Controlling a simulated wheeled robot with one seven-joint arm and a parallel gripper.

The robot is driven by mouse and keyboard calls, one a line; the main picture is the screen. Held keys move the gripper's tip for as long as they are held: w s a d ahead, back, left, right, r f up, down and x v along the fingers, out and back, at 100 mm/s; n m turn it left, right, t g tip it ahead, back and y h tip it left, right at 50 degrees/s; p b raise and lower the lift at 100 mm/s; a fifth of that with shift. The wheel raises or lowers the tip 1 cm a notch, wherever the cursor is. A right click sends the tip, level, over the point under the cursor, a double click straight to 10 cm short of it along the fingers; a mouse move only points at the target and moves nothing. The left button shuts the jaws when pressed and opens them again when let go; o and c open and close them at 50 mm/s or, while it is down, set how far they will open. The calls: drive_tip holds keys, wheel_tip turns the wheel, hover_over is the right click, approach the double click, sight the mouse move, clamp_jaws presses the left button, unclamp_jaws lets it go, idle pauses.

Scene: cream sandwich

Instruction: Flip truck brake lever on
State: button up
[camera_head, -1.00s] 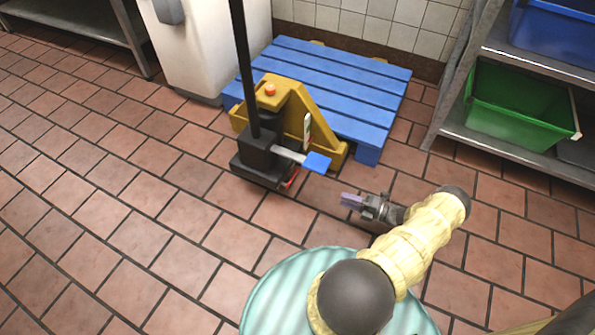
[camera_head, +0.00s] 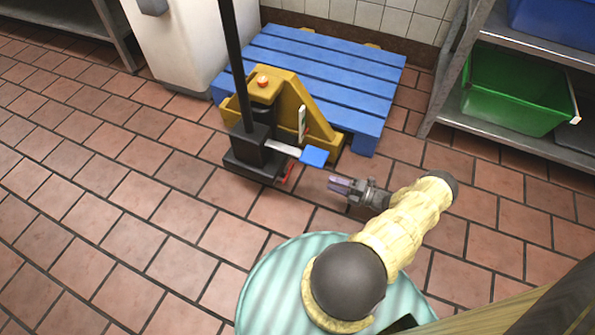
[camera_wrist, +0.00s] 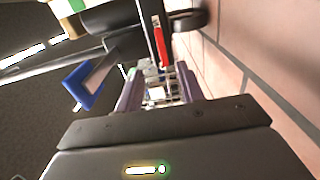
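The yellow and black pallet truck (camera_head: 262,120) stands at the blue pallet. A blue pedal (camera_head: 314,156) on a grey arm sticks out from its black base; the pedal also shows at the left of the wrist view (camera_wrist: 77,88). A small red lever (camera_head: 287,174) sits low beside the base, and in the wrist view the red lever (camera_wrist: 159,46) is ahead of my fingers. Which of these is the brake lever is not marked. My gripper (camera_head: 334,184) is to the right of the red lever, apart from it, its fingers spread and empty in the wrist view (camera_wrist: 160,88).
The blue pallet (camera_head: 325,65) lies behind the truck. A metal shelf (camera_head: 500,135) with a green bin (camera_head: 515,92) stands at the right. The truck's black handle (camera_head: 231,60) rises upright. The tiled floor (camera_head: 130,215) at the left is clear.

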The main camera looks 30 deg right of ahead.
sight(292, 168)
drive_tip(key=b+x, duration=0.4)
drive_tip(key=x, duration=1.1)
clamp_jaws()
